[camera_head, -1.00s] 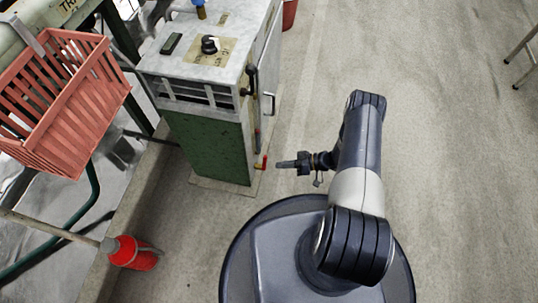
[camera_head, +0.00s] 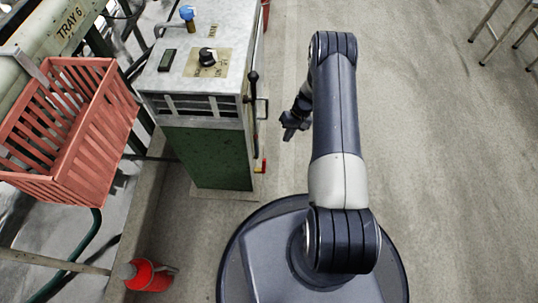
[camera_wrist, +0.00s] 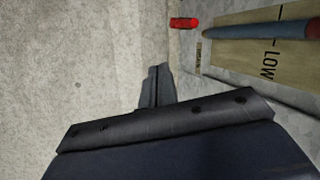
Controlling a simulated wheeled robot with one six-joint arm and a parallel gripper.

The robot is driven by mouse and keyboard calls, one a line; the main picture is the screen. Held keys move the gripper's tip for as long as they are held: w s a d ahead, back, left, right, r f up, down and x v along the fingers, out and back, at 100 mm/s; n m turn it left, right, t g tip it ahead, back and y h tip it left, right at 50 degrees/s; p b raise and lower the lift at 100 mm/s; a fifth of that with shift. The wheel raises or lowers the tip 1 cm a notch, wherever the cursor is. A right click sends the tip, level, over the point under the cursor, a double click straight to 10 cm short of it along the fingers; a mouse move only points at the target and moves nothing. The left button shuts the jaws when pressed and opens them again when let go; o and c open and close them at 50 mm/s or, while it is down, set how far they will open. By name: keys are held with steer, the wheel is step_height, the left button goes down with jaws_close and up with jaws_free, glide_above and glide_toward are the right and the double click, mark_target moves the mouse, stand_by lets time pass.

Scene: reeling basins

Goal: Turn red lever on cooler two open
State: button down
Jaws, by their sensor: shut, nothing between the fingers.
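A cabinet with a grey top and green body (camera_head: 209,158) stands left of my arm; no cooler number is readable on it. A small red lever (camera_head: 260,168) with a yellow part sits low on its right side. In the wrist view, a red lever (camera_wrist: 184,22) lies beyond my fingertips, slightly to the right, beside a small label (camera_wrist: 198,54). My gripper (camera_head: 287,131) is right of the cabinet, shut and empty. Its closed fingers show in the wrist view (camera_wrist: 157,72), apart from the lever.
A dark upright handle (camera_head: 253,85) stands on the cabinet's right side. A tan panel marked LOW (camera_wrist: 245,55) and a blue bar with a red end (camera_wrist: 265,35) are at the wrist view's right. A red basket (camera_head: 75,135) is left.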

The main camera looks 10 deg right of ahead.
mark_target(263, 165)
steer(key=s+a+f+b, duration=0.3)
steer(key=a+f+b, duration=0.1)
steer(key=a+f, duration=0.3)
steer(key=shift+x, duration=0.8)
steer(key=shift+w, duration=0.15)
steer(key=shift+s+a+r+t+b, duration=0.1)
steer(key=shift+s+a+t+b, duration=0.2)
steer(key=shift+s+a+b, duration=0.4)
steer(key=shift+d, duration=0.1)
